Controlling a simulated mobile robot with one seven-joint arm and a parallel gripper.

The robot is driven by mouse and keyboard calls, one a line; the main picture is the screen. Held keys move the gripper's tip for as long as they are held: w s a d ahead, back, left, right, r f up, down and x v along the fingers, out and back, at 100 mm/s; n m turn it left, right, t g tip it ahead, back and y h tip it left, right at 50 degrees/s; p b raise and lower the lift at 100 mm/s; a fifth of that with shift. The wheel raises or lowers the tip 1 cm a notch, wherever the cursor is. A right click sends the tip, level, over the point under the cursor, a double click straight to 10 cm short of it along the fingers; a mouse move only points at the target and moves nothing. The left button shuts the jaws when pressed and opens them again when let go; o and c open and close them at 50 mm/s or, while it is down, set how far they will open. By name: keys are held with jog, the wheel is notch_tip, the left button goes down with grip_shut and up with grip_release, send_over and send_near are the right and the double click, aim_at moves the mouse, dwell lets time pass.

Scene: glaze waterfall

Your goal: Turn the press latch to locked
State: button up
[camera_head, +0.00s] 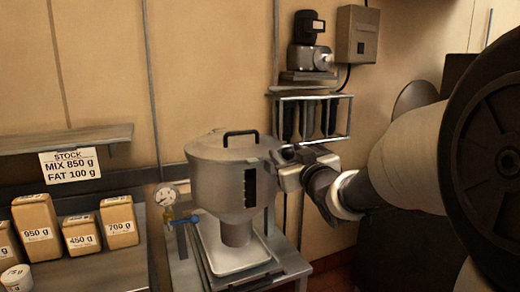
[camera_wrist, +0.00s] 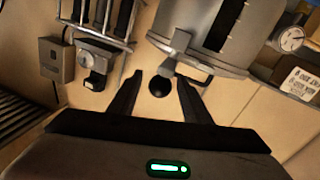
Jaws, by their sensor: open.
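The press is a grey metal vessel (camera_head: 222,180) with a flat lid and a black lid handle (camera_head: 241,135). It fills the upper part of the wrist view (camera_wrist: 205,25). A short grey lever with a black ball knob (camera_wrist: 159,87) sticks out by the vessel's rim; it looks like the press latch. My gripper (camera_wrist: 158,90) is open, with one finger on each side of the knob and visible gaps on both sides. In the head view my gripper (camera_head: 280,165) is at the vessel's upper right side and hides the latch.
A gauge (camera_head: 165,195) and blue-handled valve (camera_head: 182,218) are left of the vessel. A tray (camera_head: 235,262) lies beneath it. A wall rack (camera_head: 312,118) and a motor unit (camera_head: 310,58) are behind my arm. Weighed boxes (camera_head: 80,233) stand on the left.

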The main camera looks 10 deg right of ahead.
grip_shut()
dwell(0.3)
